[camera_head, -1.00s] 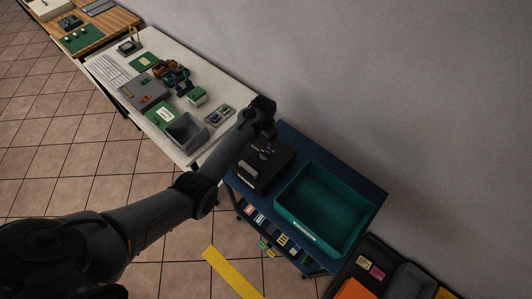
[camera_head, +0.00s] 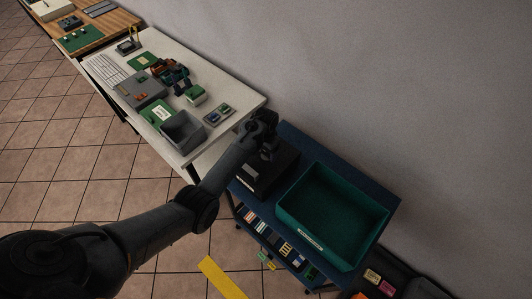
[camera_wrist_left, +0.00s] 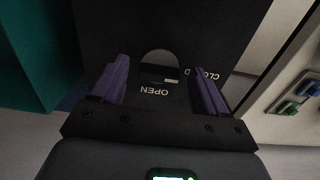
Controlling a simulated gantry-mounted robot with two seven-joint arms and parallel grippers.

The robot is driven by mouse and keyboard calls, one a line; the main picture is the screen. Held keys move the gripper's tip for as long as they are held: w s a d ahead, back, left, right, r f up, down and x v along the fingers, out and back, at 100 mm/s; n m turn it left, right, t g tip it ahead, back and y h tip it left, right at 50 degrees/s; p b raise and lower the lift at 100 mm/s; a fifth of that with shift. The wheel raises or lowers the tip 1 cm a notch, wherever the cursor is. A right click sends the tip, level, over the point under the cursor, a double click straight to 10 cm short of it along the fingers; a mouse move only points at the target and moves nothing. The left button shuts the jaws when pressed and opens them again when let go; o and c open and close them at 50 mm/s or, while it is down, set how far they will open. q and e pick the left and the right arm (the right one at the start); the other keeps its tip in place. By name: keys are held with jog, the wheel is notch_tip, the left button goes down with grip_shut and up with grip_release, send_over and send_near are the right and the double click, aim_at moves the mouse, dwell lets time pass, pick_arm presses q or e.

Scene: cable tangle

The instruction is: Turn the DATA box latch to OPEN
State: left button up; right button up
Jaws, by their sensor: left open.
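The dark DATA box (camera_head: 258,186) sits on the blue cart beside the teal bin. In the left wrist view the black box face (camera_wrist_left: 160,25) fills the middle, with OPEN and CLOSED lettering upside down. The round dark latch (camera_wrist_left: 158,64) lies between the two words, with a small light mark at its lower edge near OPEN. My left gripper (camera_head: 268,153) is over the box; in the wrist view its purple fingers (camera_wrist_left: 160,88) are open, one on each side of the latch area. I cannot tell whether they touch anything. My right gripper is not in view.
The teal bin (camera_head: 284,217) stands right beside the box on the blue cart (camera_head: 385,190). A white table (camera_head: 242,102) with a grey bin (camera_head: 166,137) and several parts is at the left. The wall rises behind. Small items fill the cart's lower shelf.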

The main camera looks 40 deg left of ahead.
pick_arm(q)
jog(key=c, duration=1.1)
jog(key=shift+o, duration=0.2)
